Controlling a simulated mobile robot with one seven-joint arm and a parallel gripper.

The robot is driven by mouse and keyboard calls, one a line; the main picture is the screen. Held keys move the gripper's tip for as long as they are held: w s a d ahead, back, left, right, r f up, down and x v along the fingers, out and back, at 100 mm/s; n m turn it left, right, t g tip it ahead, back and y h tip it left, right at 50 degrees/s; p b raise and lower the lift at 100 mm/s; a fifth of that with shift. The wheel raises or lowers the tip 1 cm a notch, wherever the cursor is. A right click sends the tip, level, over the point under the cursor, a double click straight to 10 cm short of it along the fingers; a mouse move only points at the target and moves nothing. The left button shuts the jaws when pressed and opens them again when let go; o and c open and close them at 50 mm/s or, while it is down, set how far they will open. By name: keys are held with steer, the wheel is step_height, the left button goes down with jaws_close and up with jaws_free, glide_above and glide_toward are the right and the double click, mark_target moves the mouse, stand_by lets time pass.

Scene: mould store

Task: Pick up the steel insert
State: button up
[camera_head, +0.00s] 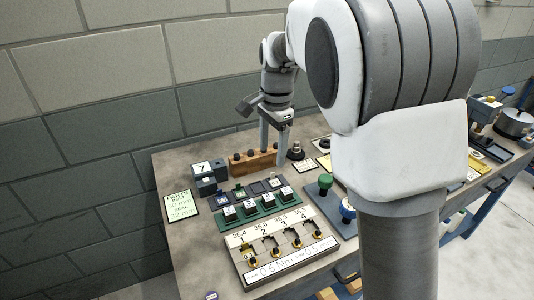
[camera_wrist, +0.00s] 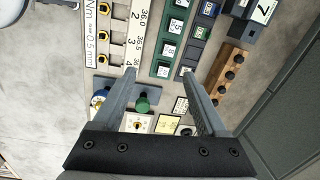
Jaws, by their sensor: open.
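My gripper (camera_head: 272,157) hangs over the back of the bench with its fingers pointing down, open and empty. In the wrist view its fingertips (camera_wrist: 158,70) are spread on either side of the end of a green rack (camera_wrist: 155,68). The green rack (camera_head: 253,222) holds several dark blocks with white numbered tops, one of them at its right end (camera_head: 287,194). I cannot tell for sure which piece is the steel insert. A small round post with a pale top (camera_head: 296,150) stands right of the fingers in the head view.
A wooden block with dark knobs (camera_head: 250,163) stands close to the fingers. A box marked 7 (camera_head: 203,168) is to its left. A numbered board with yellow-ringed sockets (camera_head: 268,240) lies in front. Green (camera_head: 325,181) and blue (camera_head: 347,211) knobs stand to the right. My arm hides part of the bench.

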steer(key=w+a+f+m, duration=0.1)
steer(key=w+f+m, duration=0.1)
steer(key=w+f, duration=0.15)
glide_above(269, 197)
steer(key=shift+g+h, duration=0.3)
steer(key=f, duration=1.2)
steer(key=shift+s+a+f, duration=0.1)
steer(key=shift+s+a, duration=0.15)
steer(key=shift+a, duration=0.1)
steer(key=shift+w+d+f, duration=0.15)
steer(key=shift+f, duration=1.15)
steer(key=shift+w+d+f, duration=0.15)
steer(key=shift+f, duration=1.1)
jaws_close()
